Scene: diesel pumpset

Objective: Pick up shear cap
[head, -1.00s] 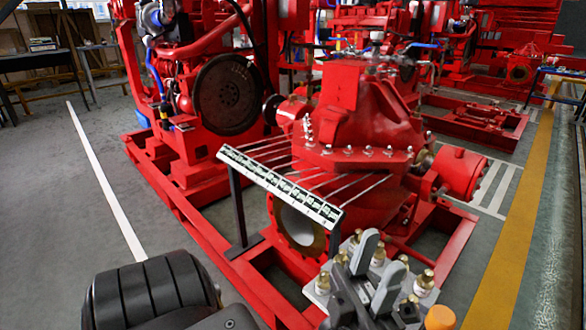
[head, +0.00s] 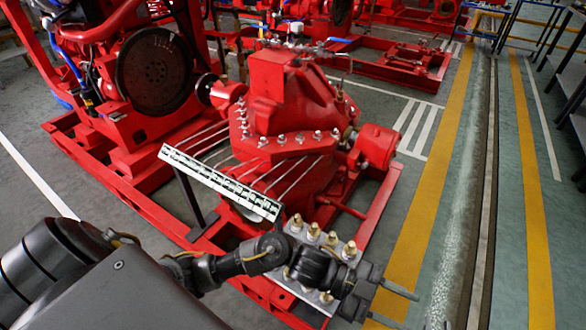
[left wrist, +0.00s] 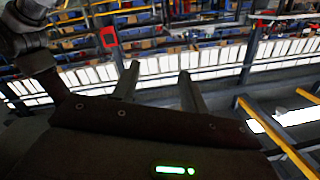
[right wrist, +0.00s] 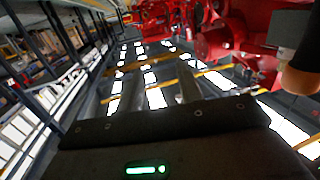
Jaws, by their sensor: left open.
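I cannot pick out the shear cap with certainty. Several brass-topped fittings (head: 331,239) stand upright on a grey metal plate (head: 283,296) at the pump's front corner, and one of them may be it. My dark arm crosses in front of the plate and hides part of it. My left gripper (left wrist: 160,88) is open and empty in the left wrist view, pointing towards shelving.
A red pump (head: 295,105) stands on a red frame behind the plate. A labelled rack (head: 220,182) with thin rods is left of the plate. A red engine (head: 150,75) is at the upper left. Open floor with yellow lines (head: 539,200) lies to the right.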

